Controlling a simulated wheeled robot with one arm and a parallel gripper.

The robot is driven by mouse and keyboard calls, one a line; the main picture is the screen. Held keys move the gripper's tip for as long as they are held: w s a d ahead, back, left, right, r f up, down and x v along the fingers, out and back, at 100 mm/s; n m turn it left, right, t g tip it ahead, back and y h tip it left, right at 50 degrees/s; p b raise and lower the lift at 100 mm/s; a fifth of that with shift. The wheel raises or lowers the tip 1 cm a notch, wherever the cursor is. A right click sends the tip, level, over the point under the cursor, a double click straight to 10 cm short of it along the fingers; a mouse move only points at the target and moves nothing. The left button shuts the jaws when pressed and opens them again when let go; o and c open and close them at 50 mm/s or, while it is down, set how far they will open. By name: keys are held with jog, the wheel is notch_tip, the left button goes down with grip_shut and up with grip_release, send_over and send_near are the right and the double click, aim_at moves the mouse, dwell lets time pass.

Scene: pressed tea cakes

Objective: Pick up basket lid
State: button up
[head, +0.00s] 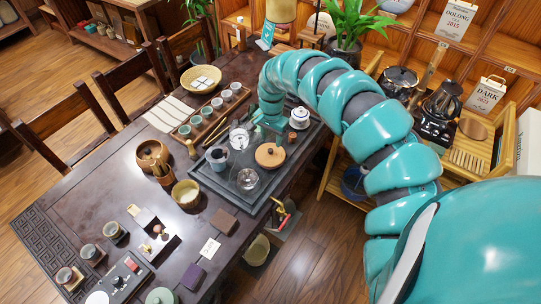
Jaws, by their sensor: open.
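My gripper (268,122) points down over the far part of the dark tea tray (222,192), beside the white lidded cup (299,118). Its jaws are open, and I see nothing held between them. A shallow round woven basket (186,82) with pale pieces in it stands on the table to the left of my arm. A round brown lid-like disc with a small knob (270,155) lies on the tea tray, nearer the camera than my gripper. I cannot tell for sure which thing is the basket lid. My arm hides part of the table's right side.
A wooden rack with several small cups (207,112) stands left of my gripper. A potted plant (346,22) stands behind my arm. A side shelf with kettles (399,80) is at right.

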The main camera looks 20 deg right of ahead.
aim_at(271, 150)
jog(key=shift+a+f, duration=0.1)
jog(key=shift+f, duration=0.3)
jog(key=shift+f, duration=0.1)
jog(key=shift+w+a+f+p, duration=0.1)
jog(key=shift+a+f+p, duration=0.05)
jog(key=shift+f+p, duration=1.05)
jog(key=shift+f, duration=1.35)
grip_shut()
